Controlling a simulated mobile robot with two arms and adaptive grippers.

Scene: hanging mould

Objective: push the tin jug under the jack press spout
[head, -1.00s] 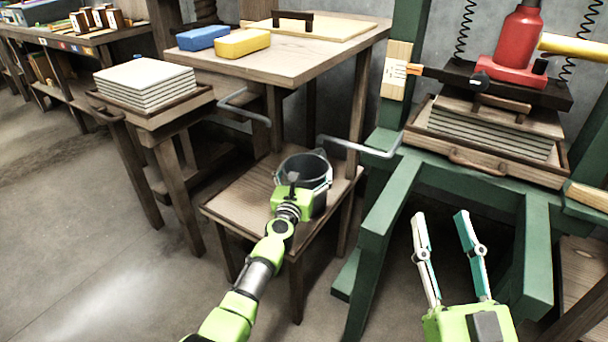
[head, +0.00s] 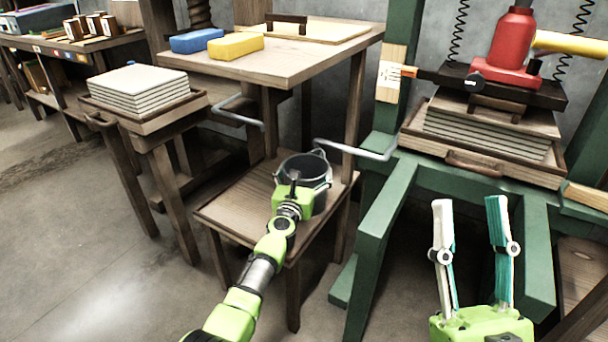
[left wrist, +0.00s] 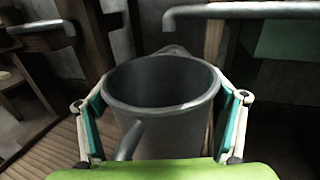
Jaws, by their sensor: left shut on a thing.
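The dark grey tin jug (head: 318,196) stands upright on a low wooden shelf (head: 238,212) below the wooden table. My left gripper (head: 302,182) is shut on the jug, with a finger on each side of its body. In the left wrist view the jug (left wrist: 165,100) shows its open mouth, and no contents can be made out. The jack press is a red jack (head: 512,45) above a stack of layers on a green frame. A bent grey spout (head: 362,149) sticks out from the press to the jug's right. My right gripper (head: 472,225) is open and empty before the green frame.
Another bent grey spout (head: 236,115) is on the left, by a small table with stacked white sheets (head: 136,84). A blue block (head: 195,41) and a yellow block (head: 236,46) lie on the middle table. The low shelf is bare left of the jug.

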